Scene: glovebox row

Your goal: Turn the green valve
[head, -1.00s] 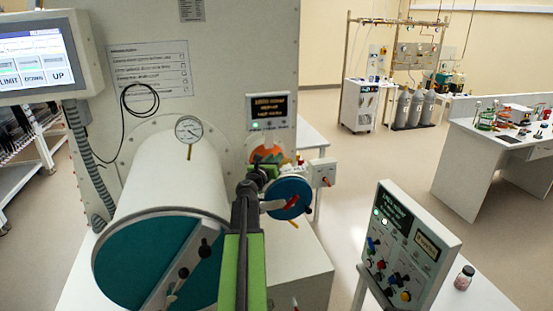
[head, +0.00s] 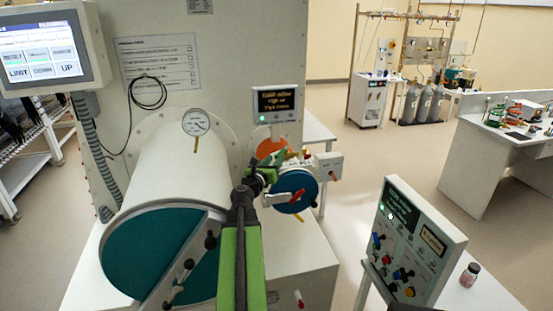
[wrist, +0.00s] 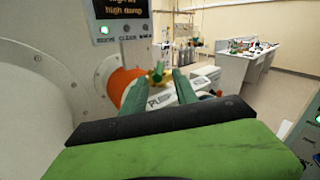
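The green valve (wrist: 158,74) is a small green handle with a yellowish part, seen in the wrist view in front of an orange round part (wrist: 128,88). It appears between and beyond the tips of my two green fingers. My gripper (wrist: 157,82) is open, with a gap between the fingers and nothing held. I cannot tell whether a finger touches the valve. In the head view my gripper (head: 264,179) is beside the blue disc with a red handle (head: 294,192), and I cannot clearly pick the valve out from the clutter there.
A large white cylinder with a teal end (head: 150,262) stands close to the left of my arm, with a gauge (head: 195,122) on top. A control panel (head: 418,240) and a small jar (head: 469,274) stand at right. Open floor (head: 345,185) lies behind.

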